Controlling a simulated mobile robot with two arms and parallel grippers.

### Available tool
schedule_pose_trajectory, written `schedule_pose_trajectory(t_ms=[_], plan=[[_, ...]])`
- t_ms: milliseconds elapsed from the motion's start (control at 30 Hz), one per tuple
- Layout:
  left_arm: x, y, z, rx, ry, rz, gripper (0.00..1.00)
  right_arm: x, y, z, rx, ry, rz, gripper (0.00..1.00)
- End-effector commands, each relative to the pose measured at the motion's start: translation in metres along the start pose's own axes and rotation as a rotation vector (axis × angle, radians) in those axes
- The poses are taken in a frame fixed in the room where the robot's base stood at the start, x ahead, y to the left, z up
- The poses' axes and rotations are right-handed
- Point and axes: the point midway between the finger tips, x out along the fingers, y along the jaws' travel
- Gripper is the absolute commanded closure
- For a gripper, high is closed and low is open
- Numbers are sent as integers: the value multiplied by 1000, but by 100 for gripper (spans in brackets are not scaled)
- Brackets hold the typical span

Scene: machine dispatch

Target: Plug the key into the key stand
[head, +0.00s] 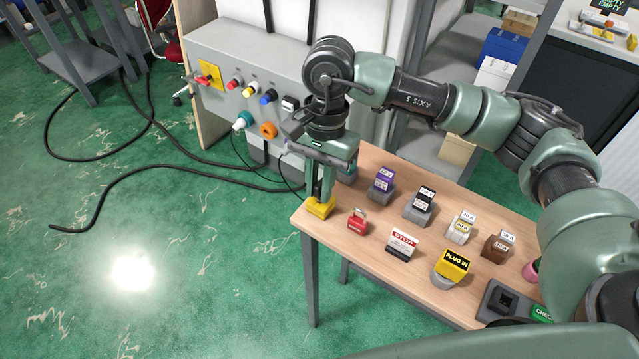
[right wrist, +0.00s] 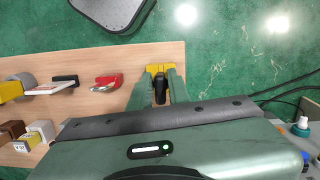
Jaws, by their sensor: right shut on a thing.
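My right gripper (head: 320,190) points down at the table's left front corner. In the right wrist view its fingers (right wrist: 161,88) are closed around a small black piece (right wrist: 161,92), apparently the key. A yellow block (head: 319,209), apparently the key stand, sits directly below the fingertips at the table edge. It also shows in the right wrist view (right wrist: 154,68), right at the fingertips. I cannot tell whether the key is inside it or just touching. My left gripper is not in view.
On the wooden table (head: 375,250) stand a red padlock (head: 357,222), a STOP sign (head: 402,243), a yellow PLUG IN sign (head: 452,264) and several labelled blocks. A grey socket box (head: 492,306) is at the right. Behind is a grey control panel (head: 225,60); cables lie on the green floor.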

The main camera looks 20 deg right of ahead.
Motion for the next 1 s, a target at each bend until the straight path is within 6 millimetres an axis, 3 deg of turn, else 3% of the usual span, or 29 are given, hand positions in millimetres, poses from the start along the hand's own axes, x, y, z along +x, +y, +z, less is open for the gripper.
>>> schedule_pose_trajectory(t_ms=[367, 400, 467, 500, 1000], plan=[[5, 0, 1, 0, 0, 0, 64, 4, 0, -1, 0, 0, 0, 100], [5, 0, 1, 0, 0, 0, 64, 4, 0, -1, 0, 0, 0, 77], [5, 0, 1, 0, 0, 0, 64, 4, 0, -1, 0, 0, 0, 60], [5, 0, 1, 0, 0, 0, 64, 4, 0, -1, 0, 0, 0, 57], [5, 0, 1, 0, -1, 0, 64, 5, 0, -1, 0, 0, 0, 57]])
